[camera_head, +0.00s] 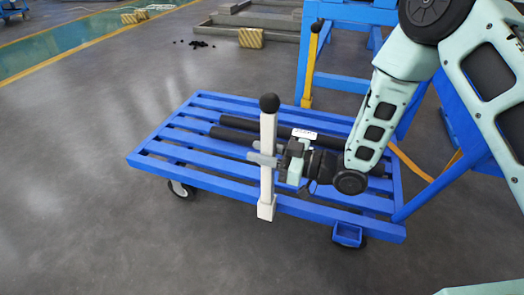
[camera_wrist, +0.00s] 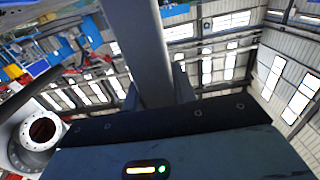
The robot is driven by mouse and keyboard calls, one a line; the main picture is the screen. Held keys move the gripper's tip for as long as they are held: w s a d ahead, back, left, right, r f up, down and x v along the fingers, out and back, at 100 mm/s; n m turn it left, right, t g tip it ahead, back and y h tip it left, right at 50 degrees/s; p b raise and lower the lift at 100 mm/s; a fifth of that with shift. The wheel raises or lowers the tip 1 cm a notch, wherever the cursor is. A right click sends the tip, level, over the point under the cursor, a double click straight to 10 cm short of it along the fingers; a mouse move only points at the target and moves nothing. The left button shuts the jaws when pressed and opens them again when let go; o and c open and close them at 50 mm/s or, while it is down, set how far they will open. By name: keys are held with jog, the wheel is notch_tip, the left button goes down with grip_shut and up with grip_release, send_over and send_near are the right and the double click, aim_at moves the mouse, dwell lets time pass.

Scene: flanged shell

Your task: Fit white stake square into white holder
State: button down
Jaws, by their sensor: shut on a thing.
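The white stake (camera_head: 267,180) is a square post with a black ball on top. It stands about upright at the near side of the blue cart. My gripper (camera_head: 266,154) is shut on it around the middle, coming from the right. In the wrist view the stake is a grey post (camera_wrist: 140,45) rising from between the fingers. The white holder (camera_head: 266,210) is a small, slightly wider block at the cart's near edge, in line below the stake. The stake's lower end meets it in the picture. I cannot tell whether the end is inside the holder or just over or in front of it.
The blue slatted cart (camera_head: 190,144) carries dark bars (camera_head: 236,135). A yellow post (camera_head: 312,60) with a black top stands behind, by a blue frame (camera_head: 350,15).

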jog(key=shift+f, duration=0.15)
jog(key=c, duration=1)
grip_release()
jog(key=shift+c, duration=0.2)
jog(key=shift+f, duration=0.1)
jog(key=p+v, duration=0.5)
jog(key=v, duration=1.2)
jog(key=shift+d, duration=0.2)
